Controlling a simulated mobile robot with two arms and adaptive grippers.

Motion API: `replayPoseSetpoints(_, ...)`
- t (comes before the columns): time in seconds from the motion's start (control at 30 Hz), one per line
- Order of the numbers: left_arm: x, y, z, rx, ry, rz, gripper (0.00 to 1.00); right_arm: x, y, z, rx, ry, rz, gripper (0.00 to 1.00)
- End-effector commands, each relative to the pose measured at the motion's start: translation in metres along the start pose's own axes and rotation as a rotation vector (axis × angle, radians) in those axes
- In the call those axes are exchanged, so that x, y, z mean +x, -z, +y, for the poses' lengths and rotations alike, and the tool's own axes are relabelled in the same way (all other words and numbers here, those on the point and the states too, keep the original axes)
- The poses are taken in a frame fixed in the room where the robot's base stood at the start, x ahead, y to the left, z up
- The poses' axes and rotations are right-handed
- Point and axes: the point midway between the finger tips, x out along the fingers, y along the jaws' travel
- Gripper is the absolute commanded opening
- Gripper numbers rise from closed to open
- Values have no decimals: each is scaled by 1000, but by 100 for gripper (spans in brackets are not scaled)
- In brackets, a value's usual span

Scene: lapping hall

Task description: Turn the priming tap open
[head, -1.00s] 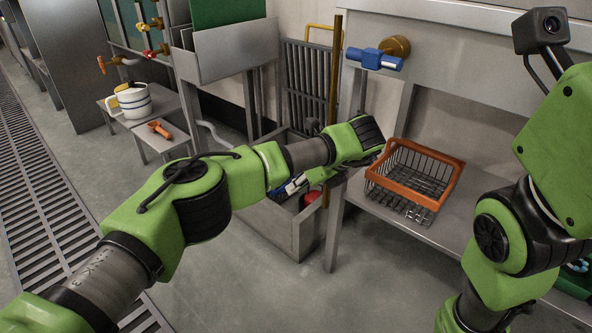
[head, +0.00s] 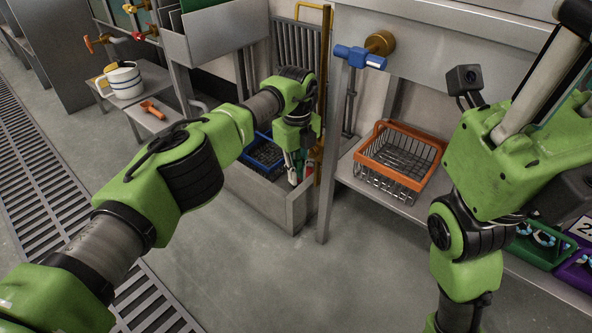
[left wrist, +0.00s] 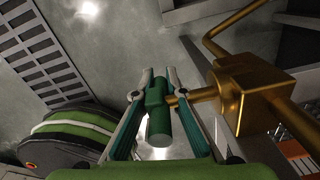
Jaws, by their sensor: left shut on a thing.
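In the left wrist view a green tap handle (left wrist: 157,122) stands between the fingers of my left gripper (left wrist: 158,84), which is shut on it. A short brass stem joins the handle to a brass valve body (left wrist: 247,90) on its right. In the head view my left gripper (head: 293,168) points down beside a brass upright pipe (head: 326,75), over the right end of a grey trough. The handle is mostly hidden there. Part of my right arm shows at the right edge, but its fingers cannot be made out.
A blue tap (head: 358,57) sits on the bench front. An orange-rimmed wire basket (head: 418,180) stands on the shelf below. A blue basket (head: 262,153) lies in the grey trough (head: 262,200). A mug (head: 123,82) stands at left. The middle floor is clear.

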Motion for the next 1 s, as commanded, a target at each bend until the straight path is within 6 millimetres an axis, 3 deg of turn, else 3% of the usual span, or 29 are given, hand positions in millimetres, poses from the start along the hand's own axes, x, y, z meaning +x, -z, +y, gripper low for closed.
replayPoseSetpoints(0.5, 1, 0, 0, -1, 3, 18, 0, 0, 0, 0, 0, 0, 0, 23)
replayPoseSetpoints(0.53, 1, 0, 0, -1, 3, 18, 17, 0, 0, 0, 0, 0, 0, 23)
replayPoseSetpoints(0.6, 1, 1, 0, -1, 3, 18, 30, 0, 0, 0, 1, 0, 0, 23)
replayPoseSetpoints(1.0, -5, 0, 0, 0, 4, 16, 30, -1, -1, 1, 0, -2, -3, 23)
